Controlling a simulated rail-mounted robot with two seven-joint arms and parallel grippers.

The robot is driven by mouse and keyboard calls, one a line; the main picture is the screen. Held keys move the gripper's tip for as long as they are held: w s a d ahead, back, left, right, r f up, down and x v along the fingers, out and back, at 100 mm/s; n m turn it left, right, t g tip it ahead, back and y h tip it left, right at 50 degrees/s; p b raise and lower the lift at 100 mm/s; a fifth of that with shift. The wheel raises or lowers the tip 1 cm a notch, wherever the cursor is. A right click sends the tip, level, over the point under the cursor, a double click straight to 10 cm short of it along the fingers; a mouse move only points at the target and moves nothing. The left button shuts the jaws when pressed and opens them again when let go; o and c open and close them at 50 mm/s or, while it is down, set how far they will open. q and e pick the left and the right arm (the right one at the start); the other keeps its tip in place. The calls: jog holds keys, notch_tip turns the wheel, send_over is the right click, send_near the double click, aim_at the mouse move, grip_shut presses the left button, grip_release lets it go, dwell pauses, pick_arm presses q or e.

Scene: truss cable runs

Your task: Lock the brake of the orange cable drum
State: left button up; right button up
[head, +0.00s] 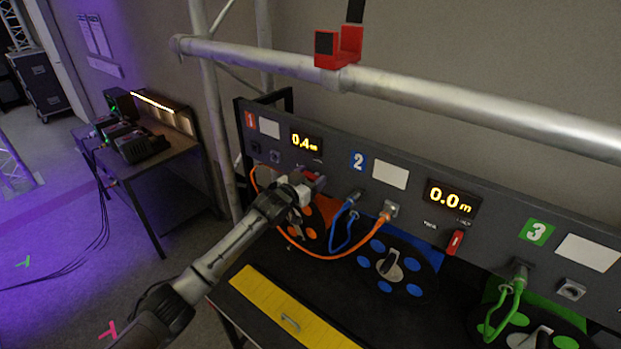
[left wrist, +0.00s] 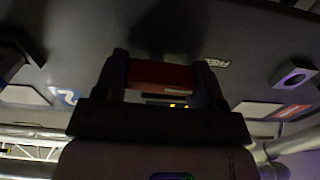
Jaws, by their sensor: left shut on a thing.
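The orange cable drum (head: 310,222) is in bay 1 at the left of the dark panel, partly hidden by my left arm. My left gripper (head: 308,184) is at the panel above this drum, shut on the red brake lever (head: 314,177). In the left wrist view the red lever (left wrist: 160,74) lies between the two fingers of the gripper (left wrist: 163,85). The lever's exact angle is hard to tell. The display (head: 305,142) above reads 0.4 m. The orange cable (head: 335,256) loops from the drum to a plug (head: 388,210) in bay 2. My right gripper is not in view.
The blue drum (head: 393,268) has its own red brake lever (head: 455,242) and a display of 0.0 m. A green drum (head: 525,330) is at the right. A truss tube (head: 450,98) with a red hook (head: 338,47) crosses above. A yellow strip (head: 285,310) lies in front.

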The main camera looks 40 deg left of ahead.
pick_arm(q)
jog(key=m+p, duration=0.1)
jog(key=m, duration=0.3)
jog(key=shift+r, duration=0.15)
jog(key=m+p, duration=0.1)
jog(key=m, duration=0.3)
jog(key=shift+d+m, duration=0.1)
jog(key=shift+m, duration=0.3)
jog(key=m+p, duration=0.1)
jog(key=m, duration=0.4)
jog(key=shift+d, duration=0.1)
jog(key=shift+d+m, duration=0.1)
jog(key=shift+m, duration=1.6)
jog(key=o, duration=0.9)
jog(key=shift+s, duration=0.1)
